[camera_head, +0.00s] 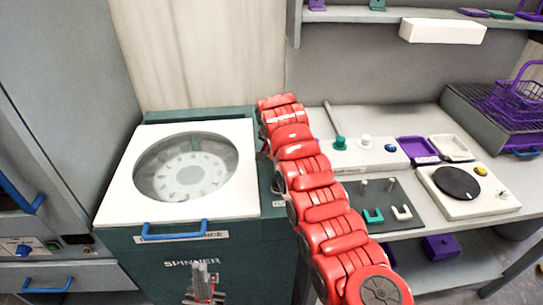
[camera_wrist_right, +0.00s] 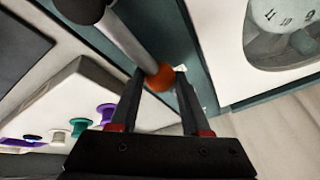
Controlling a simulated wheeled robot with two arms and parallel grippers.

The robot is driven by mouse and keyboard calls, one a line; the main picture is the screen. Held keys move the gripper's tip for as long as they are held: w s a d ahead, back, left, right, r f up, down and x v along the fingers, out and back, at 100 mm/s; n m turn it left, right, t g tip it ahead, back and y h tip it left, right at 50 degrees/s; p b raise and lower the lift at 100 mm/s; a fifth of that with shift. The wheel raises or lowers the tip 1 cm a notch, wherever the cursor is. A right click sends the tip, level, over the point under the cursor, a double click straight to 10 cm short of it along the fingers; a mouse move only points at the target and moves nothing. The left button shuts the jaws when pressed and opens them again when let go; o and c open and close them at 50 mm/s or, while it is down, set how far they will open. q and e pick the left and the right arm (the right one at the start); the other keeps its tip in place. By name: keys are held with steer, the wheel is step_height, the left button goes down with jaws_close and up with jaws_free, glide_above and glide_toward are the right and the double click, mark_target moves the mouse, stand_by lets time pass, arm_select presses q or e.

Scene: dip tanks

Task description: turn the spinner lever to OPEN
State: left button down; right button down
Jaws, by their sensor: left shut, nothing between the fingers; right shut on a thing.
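The spinner (camera_head: 165,262) is a dark teal cabinet with a white lid (camera_head: 115,200), a round window (camera_head: 187,168) and a blue handle (camera_head: 174,234). In the right wrist view the spinner lever is a grey bar (camera_wrist_right: 132,42) with an orange knob (camera_wrist_right: 160,76) at its end. My right gripper (camera_wrist_right: 158,95) is shut on the knob. In the head view my red right arm hides the lever and right gripper, so I cannot read the lever's setting. My left gripper (camera_head: 202,272) is shut and empty, low in front of the spinner.
Right of the arm, a bench carries knobs, a purple tray (camera_head: 417,150), a dark mat with pegs (camera_head: 390,195) and a white unit with a black disc (camera_head: 457,183). A purple basket (camera_head: 519,94) stands far right. A grey cabinet (camera_head: 60,130) stands left.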

steer(key=shift+d, duration=0.1)
stand_by(0.3)
steer(key=shift+c, duration=1.9)
jaws_free()
steer(key=shift+r, duration=0.1)
steer(key=b+v, duration=0.2)
steer(key=v, duration=0.5)
steer(key=shift+r, duration=0.15)
steer(key=p+v, duration=0.1)
steer(key=v, duration=0.9)
steer(key=shift+p, duration=0.35)
